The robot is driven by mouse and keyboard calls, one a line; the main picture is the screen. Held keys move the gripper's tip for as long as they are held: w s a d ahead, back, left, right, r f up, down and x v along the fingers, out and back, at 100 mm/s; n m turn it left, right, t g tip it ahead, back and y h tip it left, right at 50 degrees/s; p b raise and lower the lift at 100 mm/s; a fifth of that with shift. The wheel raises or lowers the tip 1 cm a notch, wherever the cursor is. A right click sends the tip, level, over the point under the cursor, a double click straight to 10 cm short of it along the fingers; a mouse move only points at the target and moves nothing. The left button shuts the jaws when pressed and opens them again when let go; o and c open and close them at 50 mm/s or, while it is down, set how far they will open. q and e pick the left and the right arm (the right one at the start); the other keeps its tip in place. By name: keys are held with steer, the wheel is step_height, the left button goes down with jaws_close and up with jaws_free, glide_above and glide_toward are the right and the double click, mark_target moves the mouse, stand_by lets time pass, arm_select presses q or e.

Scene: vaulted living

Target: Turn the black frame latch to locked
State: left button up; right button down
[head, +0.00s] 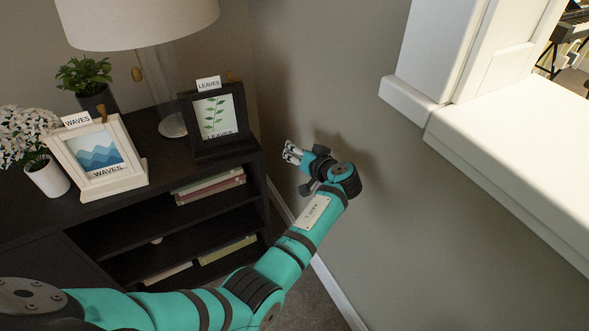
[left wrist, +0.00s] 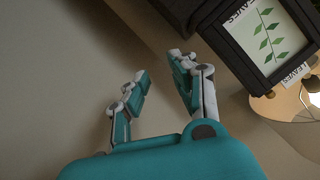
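The black frame (head: 185,125) stands on the dark cabinet, holding a leaf picture, with a LEAVES tag (head: 208,84) on top. A small brass-coloured latch (head: 229,75) sticks up at its top right; its exact setting is too small to tell. My left gripper (head: 291,152) is to the right of the frame, apart from it, in front of the wall. In the left wrist view its two fingers (left wrist: 160,72) are spread with nothing between them. The black frame (left wrist: 231,46) shows tilted at upper right there; I cannot make out the latch. My right gripper is not in view.
A white frame (head: 141,168) with a WAVES tag and its own brass latch (head: 101,112) stands left. A lamp (head: 172,122), plant (head: 97,98) and white flower pot (head: 48,180) share the cabinet (head: 130,205). A white ledge (head: 520,130) juts out at right.

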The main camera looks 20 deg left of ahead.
arm_select(q)
step_height(320, 180, down, 7)
steer(key=s+m+h+p, duration=0.2)
steer(key=shift+d, duration=0.25)
